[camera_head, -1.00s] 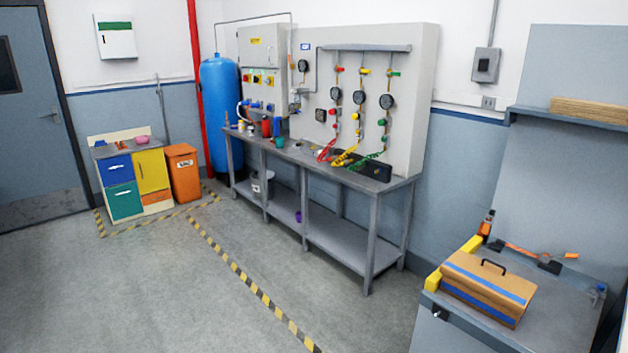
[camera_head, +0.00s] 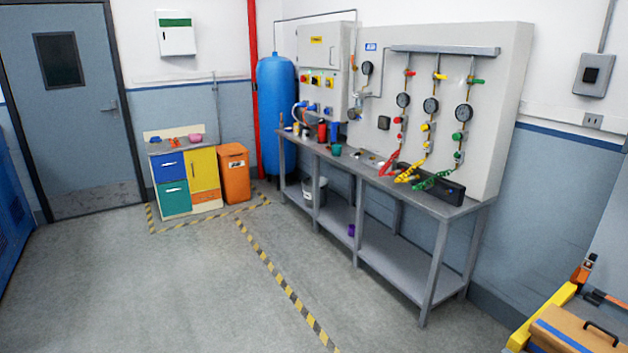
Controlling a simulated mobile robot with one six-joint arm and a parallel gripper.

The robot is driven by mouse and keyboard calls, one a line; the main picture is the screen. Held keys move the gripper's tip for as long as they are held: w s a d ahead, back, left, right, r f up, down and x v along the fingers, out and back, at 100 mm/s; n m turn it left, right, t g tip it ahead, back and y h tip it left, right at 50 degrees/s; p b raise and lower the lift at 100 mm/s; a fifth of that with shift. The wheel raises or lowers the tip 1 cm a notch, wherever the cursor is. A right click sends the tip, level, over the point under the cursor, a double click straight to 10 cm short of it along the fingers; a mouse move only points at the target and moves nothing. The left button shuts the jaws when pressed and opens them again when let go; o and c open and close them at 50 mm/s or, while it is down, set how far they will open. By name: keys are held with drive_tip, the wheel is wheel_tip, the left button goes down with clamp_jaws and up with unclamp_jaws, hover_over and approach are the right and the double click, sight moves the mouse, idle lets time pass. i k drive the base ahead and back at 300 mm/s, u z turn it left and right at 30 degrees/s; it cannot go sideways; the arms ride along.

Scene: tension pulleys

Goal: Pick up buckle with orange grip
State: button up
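My gripper is not in view. At the right edge, on the workbench, stands a small dark piece with an orange part (camera_head: 582,270). Beside it a strip with orange and black parts (camera_head: 604,298) is cut off by the picture edge. Either could belong to the buckle with the orange grip; I cannot tell which at this size. A small orange item (camera_head: 175,142) also lies on the coloured cabinet, too small to identify.
A long grey bench (camera_head: 440,208) with gauges and hoses stands along the wall. An orange bin (camera_head: 235,178) and a blue tank (camera_head: 276,110) stand farther back. The left floor is clear.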

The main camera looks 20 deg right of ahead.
sight(584, 272)
drive_tip(key=u, duration=0.1)
drive_tip(key=i, duration=1.6)
drive_tip(key=z, duration=0.75)
drive_tip(key=i, duration=0.65)
drive_tip(key=z, duration=0.85)
drive_tip(key=i, duration=0.65)
drive_tip(key=z, duration=0.35)
